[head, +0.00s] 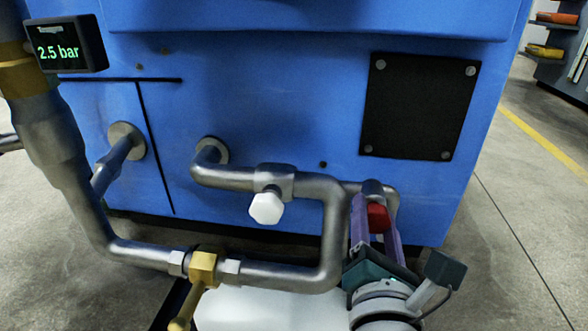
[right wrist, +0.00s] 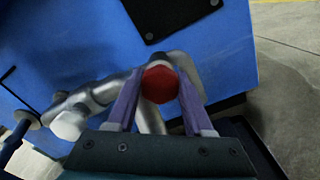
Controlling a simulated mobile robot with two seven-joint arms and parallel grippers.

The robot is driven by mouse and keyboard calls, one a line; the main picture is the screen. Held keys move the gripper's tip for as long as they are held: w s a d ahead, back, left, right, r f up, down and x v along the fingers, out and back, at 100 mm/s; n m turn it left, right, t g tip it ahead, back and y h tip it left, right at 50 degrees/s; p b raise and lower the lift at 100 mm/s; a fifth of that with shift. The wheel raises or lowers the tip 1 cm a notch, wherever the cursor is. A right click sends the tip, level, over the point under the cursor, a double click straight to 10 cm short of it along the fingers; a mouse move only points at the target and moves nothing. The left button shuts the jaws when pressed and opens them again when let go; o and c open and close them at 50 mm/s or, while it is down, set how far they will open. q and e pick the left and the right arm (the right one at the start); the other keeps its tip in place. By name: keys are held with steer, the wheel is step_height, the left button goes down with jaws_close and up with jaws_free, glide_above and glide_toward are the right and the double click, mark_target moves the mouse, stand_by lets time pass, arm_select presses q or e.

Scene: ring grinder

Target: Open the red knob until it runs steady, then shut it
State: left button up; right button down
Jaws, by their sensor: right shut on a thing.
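The red knob (head: 378,217) sits on the grey pipe at the right end of the pipework. In the right wrist view the red knob (right wrist: 159,84) lies between the two purple fingers. My right gripper (head: 372,228) reaches up to it from below and is shut on it; its fingers (right wrist: 158,92) stand on either side of the knob. A small display (head: 66,46) at the upper left reads 2.5 bar. My left gripper is not in view.
A white knob (head: 266,207) sits on the pipe left of the red one. A brass valve (head: 203,268) with a lever is on the lower pipe. The blue machine (head: 270,90) stands close behind the pipes. Open floor (head: 510,230) lies at the right.

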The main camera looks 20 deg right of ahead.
steer(key=c, duration=0.6)
jaws_free()
steer(key=shift+s+a, duration=0.2)
steer(key=shift+s, duration=0.1)
steer(key=p+v, duration=0.3)
steer(key=v, duration=0.6)
steer(key=shift+s+a, duration=0.1)
steer(key=shift+a, duration=0.05)
